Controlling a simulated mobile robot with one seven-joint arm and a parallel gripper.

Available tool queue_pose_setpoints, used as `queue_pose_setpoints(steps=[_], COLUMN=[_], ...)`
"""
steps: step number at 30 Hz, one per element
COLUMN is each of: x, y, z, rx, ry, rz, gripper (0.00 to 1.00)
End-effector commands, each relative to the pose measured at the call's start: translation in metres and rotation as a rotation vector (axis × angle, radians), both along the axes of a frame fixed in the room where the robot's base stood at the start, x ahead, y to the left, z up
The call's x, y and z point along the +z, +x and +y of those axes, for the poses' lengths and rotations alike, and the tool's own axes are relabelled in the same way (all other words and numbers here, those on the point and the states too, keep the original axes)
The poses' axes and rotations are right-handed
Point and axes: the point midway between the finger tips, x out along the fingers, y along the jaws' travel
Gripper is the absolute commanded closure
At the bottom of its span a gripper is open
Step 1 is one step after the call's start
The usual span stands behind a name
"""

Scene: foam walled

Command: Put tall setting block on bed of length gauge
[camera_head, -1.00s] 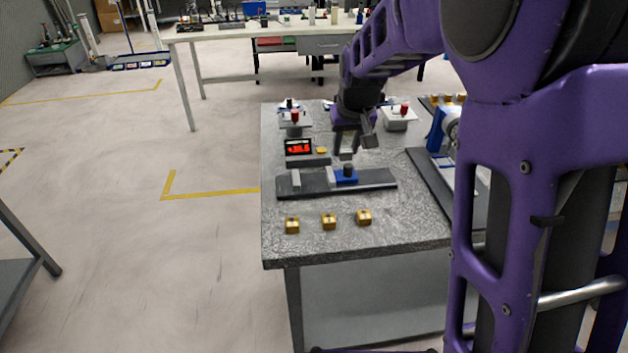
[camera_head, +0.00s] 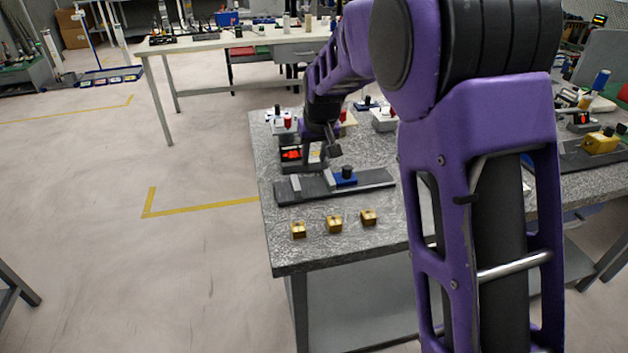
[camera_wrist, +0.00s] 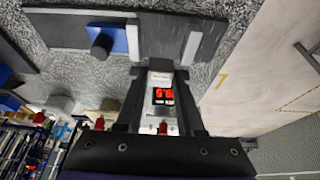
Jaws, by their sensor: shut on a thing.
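The length gauge has a dark flat bed (camera_head: 312,187) on the granite table, with a pale fixed jaw (camera_head: 295,184) at its left part. A blue slide (camera_head: 343,178) with a black knob sits near its middle. In the wrist view the bed (camera_wrist: 168,35) runs across the top, with the blue slide (camera_wrist: 118,40) to the left. My gripper (camera_wrist: 160,72) is shut on a pale grey block, taken as the tall setting block (camera_wrist: 160,64), between its fingertips. Its lower end is hard to make out. In the head view my gripper (camera_head: 322,153) is above the table, behind the bed.
A red-digit display (camera_head: 291,155) stands behind the bed; it also shows between my fingers in the wrist view (camera_wrist: 163,96). Several small brass blocks (camera_head: 334,224) stand in front of the bed. Red-knobbed fixtures (camera_head: 287,122) are at the back of the table.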

Motion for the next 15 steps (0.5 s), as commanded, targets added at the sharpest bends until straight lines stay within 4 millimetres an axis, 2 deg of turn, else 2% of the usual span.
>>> queue_pose_setpoints(steps=[5,10,15], x=[-0.019,-0.048,-0.058], y=[0.0,0.0,0.0], z=[0.0,0.0,0.0], rx=[0.0,0.001,0.0], ry=[-0.001,-0.002,0.001], rz=[0.0,0.001,-0.003], gripper=[1.0,1.0,1.0])
